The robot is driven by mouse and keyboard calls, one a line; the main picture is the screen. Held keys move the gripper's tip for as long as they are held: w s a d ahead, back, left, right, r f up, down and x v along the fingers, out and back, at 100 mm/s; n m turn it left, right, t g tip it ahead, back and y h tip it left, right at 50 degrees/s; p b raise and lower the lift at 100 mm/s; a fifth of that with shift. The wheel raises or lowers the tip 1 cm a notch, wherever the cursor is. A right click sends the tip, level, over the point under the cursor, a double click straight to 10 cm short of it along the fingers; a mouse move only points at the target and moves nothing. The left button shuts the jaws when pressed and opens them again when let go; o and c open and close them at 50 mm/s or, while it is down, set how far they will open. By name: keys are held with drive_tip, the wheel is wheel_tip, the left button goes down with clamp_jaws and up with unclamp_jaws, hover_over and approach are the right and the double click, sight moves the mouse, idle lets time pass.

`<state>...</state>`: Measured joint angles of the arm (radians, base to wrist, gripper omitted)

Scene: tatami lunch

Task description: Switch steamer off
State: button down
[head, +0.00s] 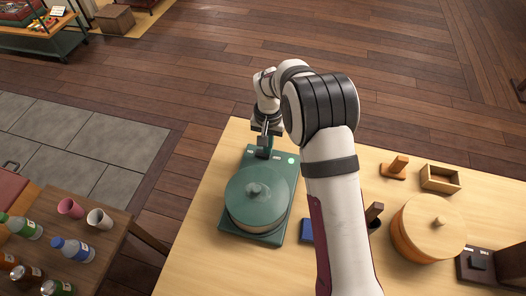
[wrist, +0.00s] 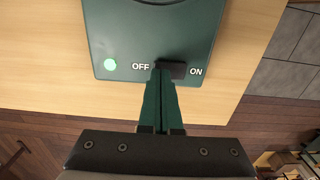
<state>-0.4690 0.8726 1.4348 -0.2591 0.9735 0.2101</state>
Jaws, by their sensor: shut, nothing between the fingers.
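The steamer has a dark green base (head: 286,222) with a round green lidded pot (head: 258,192) on it, on the light wooden table. In the wrist view its panel (wrist: 120,40) shows a lit green lamp (wrist: 110,64) and the labels OFF on the left and ON on the right. A dark switch (wrist: 177,69) sits between the labels, its visible part nearer ON. My gripper (wrist: 161,72) is shut and empty, its tips at the left end of the switch, partly hiding it; I cannot tell whether they touch. In the head view my gripper (head: 264,148) is over the panel edge.
Right of my arm are a round wooden tub with a lid (head: 430,226), a small open wooden box (head: 440,179), a wooden stand (head: 394,168) and a dark box (head: 477,265). A blue item (head: 306,230) lies beside the steamer. A side table at left holds bottles and cups.

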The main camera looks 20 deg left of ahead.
drive_tip(key=shift+f, duration=0.4)
wheel_tip(320, 180, up, 7)
drive_tip(key=shift+f, duration=0.15)
idle(0.5)
drive_tip(key=s+d+r+m, duration=0.3)
drive_tip(key=s+d+r, duration=0.8)
drive_tip(key=d+r, duration=0.1)
drive_tip(key=s+d+m+y, duration=0.1)
drive_tip(key=s+d, duration=0.2)
drive_tip(key=s, duration=0.6)
drive_tip(key=s+d+m, duration=0.1)
drive_tip(key=s+d, duration=0.2)
drive_tip(key=s, duration=0.6)
drive_tip(key=shift+s+m+y, duration=0.3)
drive_tip(key=shift+s+y, duration=0.05)
drive_tip(key=shift+y, duration=0.05)
